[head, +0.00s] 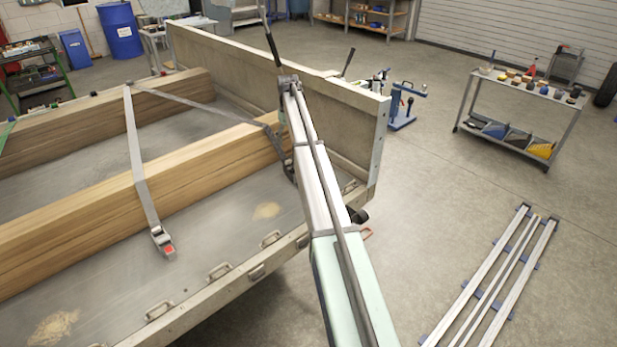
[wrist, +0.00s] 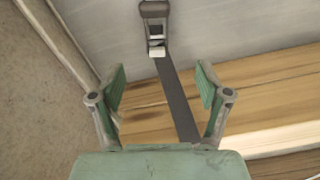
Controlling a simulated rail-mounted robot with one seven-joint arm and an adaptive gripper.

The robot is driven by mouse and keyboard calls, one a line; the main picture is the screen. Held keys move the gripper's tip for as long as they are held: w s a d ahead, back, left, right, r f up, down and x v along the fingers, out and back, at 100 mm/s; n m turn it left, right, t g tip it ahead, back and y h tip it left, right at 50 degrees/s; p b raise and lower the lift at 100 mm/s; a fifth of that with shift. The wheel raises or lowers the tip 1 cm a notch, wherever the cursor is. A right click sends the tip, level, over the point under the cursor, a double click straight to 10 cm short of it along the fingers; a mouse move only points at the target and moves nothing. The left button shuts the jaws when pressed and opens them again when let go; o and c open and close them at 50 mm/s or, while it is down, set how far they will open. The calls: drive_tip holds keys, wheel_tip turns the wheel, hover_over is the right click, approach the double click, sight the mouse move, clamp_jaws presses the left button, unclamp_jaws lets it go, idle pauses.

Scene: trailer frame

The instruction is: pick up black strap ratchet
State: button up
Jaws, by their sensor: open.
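The black strap ratchet (wrist: 155,28) shows at the top middle of the wrist view, with a dark handle and a pale part at its middle. Its dark strap (wrist: 178,100) runs down from it over a wooden beam (wrist: 260,90). My gripper (wrist: 161,78) is open and empty, its green fingers spread on either side of the strap. The ratchet is beyond the fingertips and apart from them. In the head view, a dark strap (head: 271,130) on the beam end runs behind my arm, which hides much of that area. My gripper is not clearly visible there.
A grey strap with a red-marked ratchet (head: 162,240) lies on the trailer bed, left of my arm. The trailer's upright end board (head: 240,75) stands behind the beams. A tool cart (head: 520,95) and metal rails (head: 490,280) are on the floor at right.

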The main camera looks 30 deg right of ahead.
drive_tip(key=p, duration=0.3)
approach(291, 174)
drive_tip(key=w+f, duration=0.1)
drive_tip(key=f, duration=0.1)
drive_tip(key=w+d+f, duration=0.1)
drive_tip(key=f, duration=0.1)
drive_tip(key=w+d+f, duration=0.1)
drive_tip(key=f, duration=0.1)
drive_tip(key=shift+f, duration=0.2)
drive_tip(key=shift+f+p, duration=0.9)
drive_tip(key=shift+f, duration=1.7)
clamp_jaws()
